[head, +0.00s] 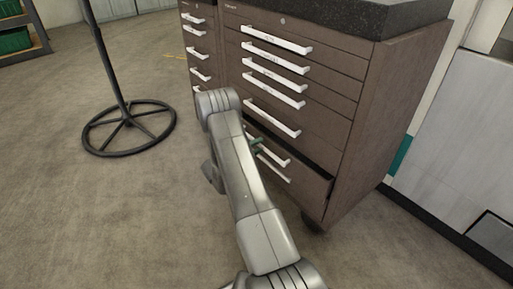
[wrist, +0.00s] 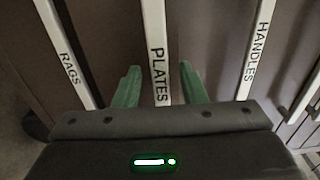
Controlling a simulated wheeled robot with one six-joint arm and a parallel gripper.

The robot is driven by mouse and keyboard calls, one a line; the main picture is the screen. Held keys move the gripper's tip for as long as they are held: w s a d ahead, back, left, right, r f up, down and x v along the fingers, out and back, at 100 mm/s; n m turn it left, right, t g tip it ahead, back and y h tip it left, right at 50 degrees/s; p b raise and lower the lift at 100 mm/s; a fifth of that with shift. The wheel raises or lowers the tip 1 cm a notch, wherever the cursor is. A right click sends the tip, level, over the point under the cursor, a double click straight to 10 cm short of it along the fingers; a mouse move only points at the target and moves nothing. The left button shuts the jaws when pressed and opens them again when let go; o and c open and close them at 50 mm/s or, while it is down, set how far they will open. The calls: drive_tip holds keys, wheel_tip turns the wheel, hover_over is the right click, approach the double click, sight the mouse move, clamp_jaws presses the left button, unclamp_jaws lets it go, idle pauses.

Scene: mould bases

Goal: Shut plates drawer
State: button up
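The plates drawer is the second from the bottom of the brown cabinet and stands slightly out, with a dark gap (head: 300,154) along its top. Its white handle, labelled PLATES (wrist: 159,60), runs up the middle of the wrist view. My gripper (wrist: 160,86) is open, with one green finger on each side of this handle and visible space between handle and fingers. In the head view my gripper (head: 256,145) is at the lower drawers, mostly hidden behind my grey arm. The drawer's front is partly hidden there too.
The RAGS handle (wrist: 67,58) is left of the PLATES handle and the HANDLES handle (wrist: 256,50) is right of it. The cabinet (head: 375,110) has a dark stone top. A black stand (head: 128,127) is on the floor at left. The floor in front is clear.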

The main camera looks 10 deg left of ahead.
clamp_jaws()
drive_tip(key=shift+w, duration=0.1)
drive_tip(key=x, duration=0.4)
drive_tip(key=shift+d, duration=0.1)
drive_tip(key=shift+o, duration=0.5)
unclamp_jaws()
drive_tip(key=shift+w, duration=0.1)
